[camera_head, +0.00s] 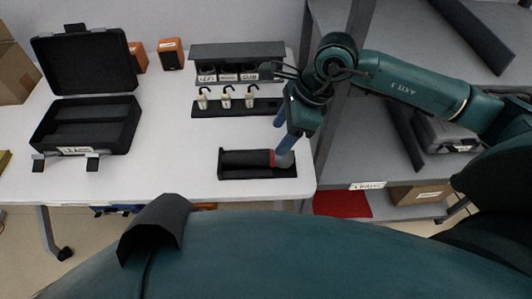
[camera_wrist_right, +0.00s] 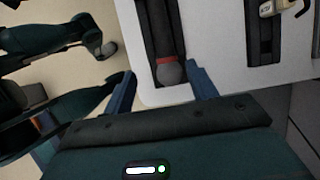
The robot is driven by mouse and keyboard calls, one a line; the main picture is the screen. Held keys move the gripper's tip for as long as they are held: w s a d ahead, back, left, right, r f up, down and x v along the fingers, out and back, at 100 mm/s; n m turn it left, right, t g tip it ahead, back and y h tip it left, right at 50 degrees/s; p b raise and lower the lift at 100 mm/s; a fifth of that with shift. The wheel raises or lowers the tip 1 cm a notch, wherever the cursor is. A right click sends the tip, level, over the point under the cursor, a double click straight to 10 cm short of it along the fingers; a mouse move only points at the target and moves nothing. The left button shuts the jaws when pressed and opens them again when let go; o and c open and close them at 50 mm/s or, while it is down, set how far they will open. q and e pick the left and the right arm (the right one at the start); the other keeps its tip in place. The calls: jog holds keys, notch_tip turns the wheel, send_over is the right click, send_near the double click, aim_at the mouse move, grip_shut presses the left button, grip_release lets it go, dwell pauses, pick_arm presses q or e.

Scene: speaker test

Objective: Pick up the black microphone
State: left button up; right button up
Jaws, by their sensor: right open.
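The black microphone (camera_head: 245,158) lies on its side in a dark shallow holder (camera_head: 222,176) near the table's front right. It has a red ring and a grey rounded head at its right end. My right gripper (camera_head: 284,138) is open over the head end, and one blue finger partly covers the head. In the right wrist view, the microphone (camera_wrist_right: 162,28) points its grey head toward the gripper (camera_wrist_right: 163,86). The head shows between the two spread fingers, with a gap on each side. Contact is not visible. My left gripper is not in view.
Behind the microphone stand a rack (camera_head: 237,108) with several small white-and-black items and a labelled dark box (camera_head: 238,77). An open black case (camera_head: 85,130) lies at left, orange boxes (camera_head: 171,54) behind. Grey shelves (camera_head: 400,150) stand right. Table between case and holder is clear.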

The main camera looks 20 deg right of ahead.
aim_at(268, 154)
jog(key=x, duration=0.4)
jog(key=shift+w+d+p+x, duration=0.1)
jog(key=shift+d+x, duration=0.05)
jog(key=shift+x, duration=0.8)
jog(key=shift+w+d+p+x, duration=0.1)
jog(key=shift+d+x, duration=0.05)
jog(key=shift+x, duration=0.75)
jog(key=shift+w+d+p+x, duration=0.1)
jog(key=shift+d+x, duration=0.05)
jog(key=shift+x, duration=0.8)
jog(key=shift+f, duration=0.15)
jog(key=shift+c, duration=0.6)
jog(key=c, duration=1.1)
